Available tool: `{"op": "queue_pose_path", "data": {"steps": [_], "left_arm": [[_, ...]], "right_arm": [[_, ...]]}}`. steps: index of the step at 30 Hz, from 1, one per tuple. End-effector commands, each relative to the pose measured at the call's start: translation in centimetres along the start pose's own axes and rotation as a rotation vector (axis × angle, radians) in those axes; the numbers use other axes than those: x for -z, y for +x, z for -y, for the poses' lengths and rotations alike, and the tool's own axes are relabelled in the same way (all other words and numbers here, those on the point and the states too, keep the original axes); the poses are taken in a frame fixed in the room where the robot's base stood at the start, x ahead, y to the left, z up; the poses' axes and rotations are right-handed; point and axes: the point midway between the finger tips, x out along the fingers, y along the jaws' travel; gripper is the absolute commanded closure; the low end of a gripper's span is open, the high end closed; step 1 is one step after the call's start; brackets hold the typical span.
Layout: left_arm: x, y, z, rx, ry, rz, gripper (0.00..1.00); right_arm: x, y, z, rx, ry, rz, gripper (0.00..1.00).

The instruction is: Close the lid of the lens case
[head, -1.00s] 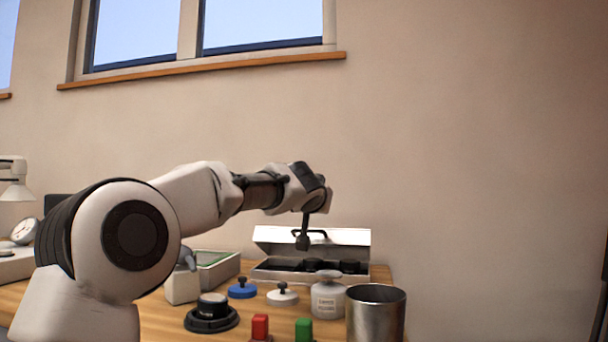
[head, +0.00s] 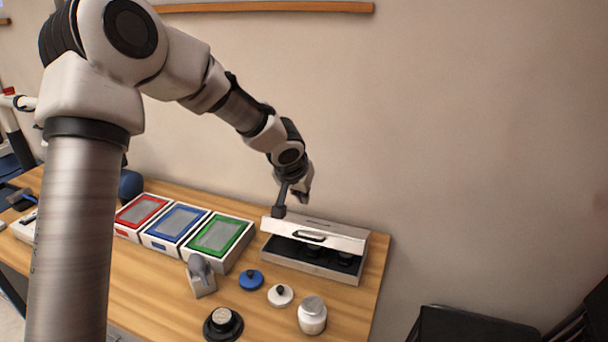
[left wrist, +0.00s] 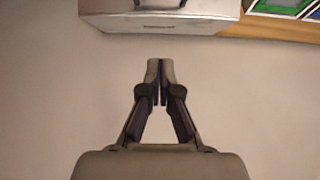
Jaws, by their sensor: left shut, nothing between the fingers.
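The lens case (head: 312,265) is a silver box at the back right of the table, with dark lenses inside. Its lid (head: 345,241), with a dark handle, is tilted forward over the box, partly open with a dark gap below its front edge. My left gripper (head: 279,211) is at the lid's upper left. Whether it touches the lid I cannot tell. In the left wrist view the left gripper (left wrist: 158,65) has its fingertips together with nothing between them, and the lens case (left wrist: 190,22) is at the top. My right gripper is in neither view.
Red, blue and green framed trays (head: 183,222) stand left of the case. A blue-capped knob piece (head: 250,281), a white one (head: 280,296), a grey weight (head: 312,316) and a black round part (head: 222,324) lie in front. The wall is close behind.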

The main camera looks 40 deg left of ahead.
Motion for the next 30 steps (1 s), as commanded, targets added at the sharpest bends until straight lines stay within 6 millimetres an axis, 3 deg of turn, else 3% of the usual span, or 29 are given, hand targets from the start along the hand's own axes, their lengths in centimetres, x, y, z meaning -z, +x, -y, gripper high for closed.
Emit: {"op": "queue_pose_path", "data": {"steps": [1,8,22,24,30], "left_arm": [[0.1,-1.7,-0.1,-0.004,-0.002,0.022,1.0],[-1.0,-0.3,-0.2,-0.007,-0.005,0.046,1.0],[-1.4,9.0,-0.2,-0.006,-0.003,0.046,1.0],[-2.8,10.4,-0.3,-0.008,-0.002,0.043,1.0],[-4.2,11.5,-0.3,-0.008,-0.003,0.042,1.0]], "right_arm": [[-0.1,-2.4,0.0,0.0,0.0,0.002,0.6],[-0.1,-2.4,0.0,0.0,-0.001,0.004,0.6],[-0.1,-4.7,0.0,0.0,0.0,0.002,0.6],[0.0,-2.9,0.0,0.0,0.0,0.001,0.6],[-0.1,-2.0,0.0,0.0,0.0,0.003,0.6]]}}
